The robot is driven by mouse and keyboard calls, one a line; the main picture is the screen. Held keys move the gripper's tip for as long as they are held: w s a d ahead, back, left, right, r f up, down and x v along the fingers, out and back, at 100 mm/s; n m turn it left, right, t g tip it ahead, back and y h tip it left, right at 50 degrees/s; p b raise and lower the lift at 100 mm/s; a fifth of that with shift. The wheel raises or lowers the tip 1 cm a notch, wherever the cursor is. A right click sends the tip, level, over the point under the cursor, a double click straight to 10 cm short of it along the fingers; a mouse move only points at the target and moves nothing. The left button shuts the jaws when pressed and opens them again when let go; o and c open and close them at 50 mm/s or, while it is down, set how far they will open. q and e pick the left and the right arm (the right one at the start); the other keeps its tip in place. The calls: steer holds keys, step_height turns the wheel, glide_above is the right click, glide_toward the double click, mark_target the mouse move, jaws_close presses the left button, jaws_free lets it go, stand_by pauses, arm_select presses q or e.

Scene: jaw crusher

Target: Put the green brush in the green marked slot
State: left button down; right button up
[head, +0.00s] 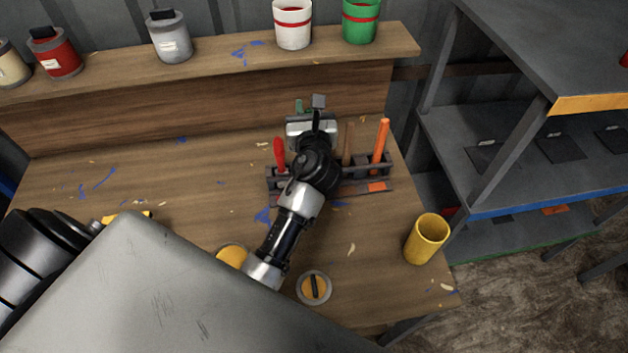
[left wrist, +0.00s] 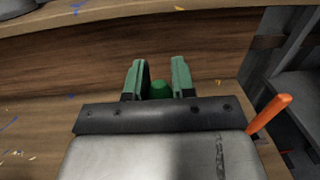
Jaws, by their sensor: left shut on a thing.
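My left gripper (head: 310,104) is over the rear of the brush rack (head: 350,174), seen from above. Its green-faced fingers (left wrist: 158,80) show in the left wrist view, closed on the green brush (left wrist: 160,90). Only a small rounded green end of the brush shows between them. The arm and gripper hide the middle of the rack, so I cannot see the green marked slot or whether the brush is in it. A red handle (head: 280,153), a brown handle (head: 348,143) and an orange handle (head: 381,145) stand in the rack. My right gripper is not in view.
A yellow cup (head: 427,240) stands near the bench's right edge. A round lid (head: 314,288) and a yellow disc (head: 232,256) lie in front. Paint cans, including a green one (head: 360,20), stand on the raised back shelf (head: 220,65). Grey shelving (head: 520,150) is at right.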

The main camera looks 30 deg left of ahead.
arm_select(q)
step_height(320, 180, down, 9)
steer(key=w+b, duration=0.1)
steer(key=w, duration=0.2)
steer(key=shift+a+g+y, duration=0.2)
steer(key=shift+g+y, duration=0.2)
steer(key=shift+s+f, duration=0.1)
steer(key=shift+f+b, duration=0.15)
steer(key=shift+b, duration=0.2)
steer(key=c, duration=0.9)
jaws_free()
steer(key=shift+c, duration=0.2)
